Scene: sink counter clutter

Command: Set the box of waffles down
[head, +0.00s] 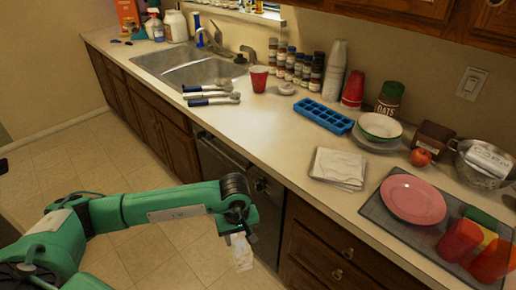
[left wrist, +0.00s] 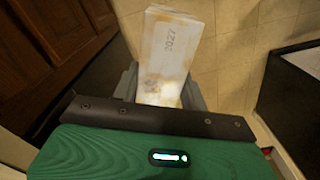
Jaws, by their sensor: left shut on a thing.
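The box of waffles (head: 243,254), pale and whitish, hangs below my left gripper (head: 238,236) in the head view. My left gripper is shut on it, above the tiled floor and in front of the lower cabinets, below counter height. In the left wrist view the box (left wrist: 168,48) stands out between the fingers, with a faint "2027" print on its face. Its lower end is hidden by the gripper. My right gripper is not in view.
The counter (head: 262,128) holds a sink (head: 190,68), a red cup (head: 259,79), a blue ice tray (head: 323,116), folded cloths (head: 338,168) and a pink plate (head: 413,199) on a dark mat. Bare counter lies left of the cloths. A dishwasher (head: 222,170) is below.

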